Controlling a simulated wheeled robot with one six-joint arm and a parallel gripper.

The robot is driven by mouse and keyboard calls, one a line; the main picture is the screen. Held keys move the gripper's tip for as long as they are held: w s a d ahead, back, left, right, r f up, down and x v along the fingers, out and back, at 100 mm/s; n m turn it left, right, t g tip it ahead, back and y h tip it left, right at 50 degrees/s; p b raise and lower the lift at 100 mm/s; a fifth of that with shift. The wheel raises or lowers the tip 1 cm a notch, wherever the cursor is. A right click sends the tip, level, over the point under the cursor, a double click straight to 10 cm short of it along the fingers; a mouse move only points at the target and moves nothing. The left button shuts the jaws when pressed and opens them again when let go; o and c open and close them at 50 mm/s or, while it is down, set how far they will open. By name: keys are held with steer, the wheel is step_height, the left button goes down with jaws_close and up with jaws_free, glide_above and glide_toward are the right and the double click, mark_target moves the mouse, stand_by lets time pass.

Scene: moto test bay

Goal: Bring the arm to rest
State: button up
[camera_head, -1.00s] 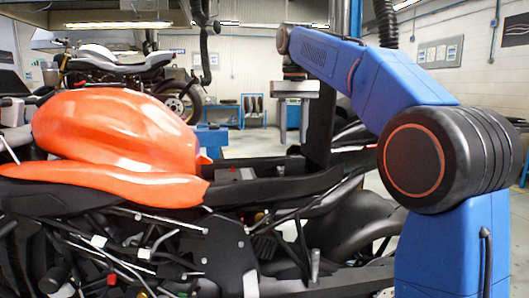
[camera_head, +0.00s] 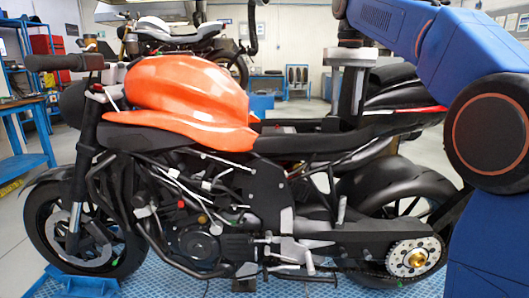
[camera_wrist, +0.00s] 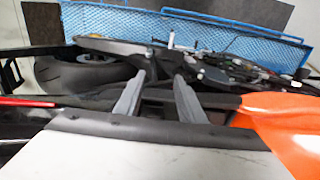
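My arm reaches in from the right side of the head view, its blue links bent over the rear of the motorcycle. My gripper (camera_wrist: 160,76) shows two grey fingers in the wrist view, spread apart with nothing held between them. In the head view its grey mount hangs below the arm, above or in front of the motorcycle's tail; I cannot tell the exact gap. The motorcycle (camera_head: 180,85) stands upright, with an orange tank and a black seat. Its orange bodywork (camera_wrist: 285,130) also shows at the right of the wrist view.
A blue patterned platform (camera_head: 190,283) lies under the motorcycle. A blue workbench (camera_head: 25,160) stands at the left. A second motorcycle (camera_head: 170,35) is behind, and blue tables (camera_head: 268,85) stand at the back. Open floor shows at the left and right rear.

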steer(key=s+d+f+t, duration=0.2)
steer(key=s+d+f, duration=0.1)
steer(key=s+f, duration=1.4)
steer(key=s+d+f+t, duration=0.2)
steer(key=s+d+f, duration=0.2)
steer(key=s+f, duration=1.3)
steer(key=shift+f+t, duration=0.4)
steer(key=shift+f, duration=0.35)
